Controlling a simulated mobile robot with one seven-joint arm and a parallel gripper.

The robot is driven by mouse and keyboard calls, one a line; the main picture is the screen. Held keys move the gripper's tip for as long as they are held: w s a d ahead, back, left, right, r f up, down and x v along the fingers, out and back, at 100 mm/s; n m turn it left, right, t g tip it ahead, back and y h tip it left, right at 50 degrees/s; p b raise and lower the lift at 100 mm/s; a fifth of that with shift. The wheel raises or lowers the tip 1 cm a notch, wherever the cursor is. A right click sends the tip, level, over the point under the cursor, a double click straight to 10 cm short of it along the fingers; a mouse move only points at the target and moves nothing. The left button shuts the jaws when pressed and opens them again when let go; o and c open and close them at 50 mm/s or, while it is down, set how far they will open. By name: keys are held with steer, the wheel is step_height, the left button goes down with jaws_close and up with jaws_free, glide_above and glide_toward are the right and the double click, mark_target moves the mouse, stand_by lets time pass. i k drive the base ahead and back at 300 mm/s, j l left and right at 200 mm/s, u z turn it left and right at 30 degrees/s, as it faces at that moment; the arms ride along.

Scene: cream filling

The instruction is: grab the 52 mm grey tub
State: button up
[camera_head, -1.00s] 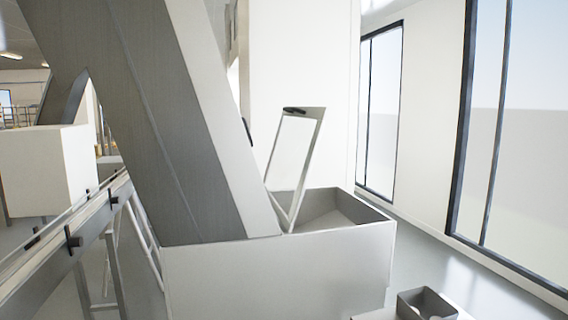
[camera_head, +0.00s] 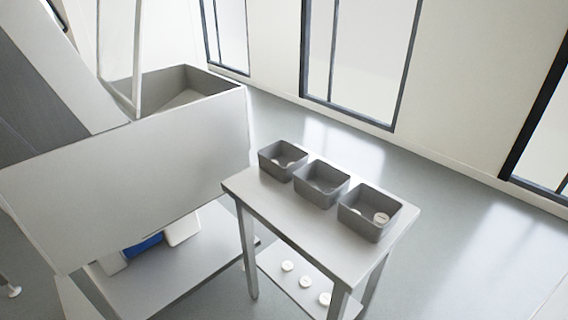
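Three dark grey open bins stand in a row on a small grey table (camera_head: 270,205): a left bin (camera_head: 270,172), a middle bin (camera_head: 318,199) and a right bin (camera_head: 352,222). Small pale round items lie inside them, such as a white disc (camera_head: 381,218) in the right bin. I cannot tell whether any of these is the 52 mm grey tub; they are too small to size. The bin walls hide part of their contents. My gripper is not in view.
A large grey hopper box (camera_head: 190,130) stands to the left of the table, with a lower shelf (camera_head: 190,270) and a blue item (camera_head: 146,244) beneath. Several white discs (camera_head: 305,282) lie on the table's lower shelf. Open floor (camera_head: 470,250) lies to the right, towards the windows.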

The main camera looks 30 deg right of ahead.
mark_target(282, 150)
steer(key=i+l+z, duration=0.1)
steer(key=i+z, duration=0.2)
steer(key=i, duration=0.25)
steer(key=i+z, duration=0.3)
steer(key=i, duration=0.25)
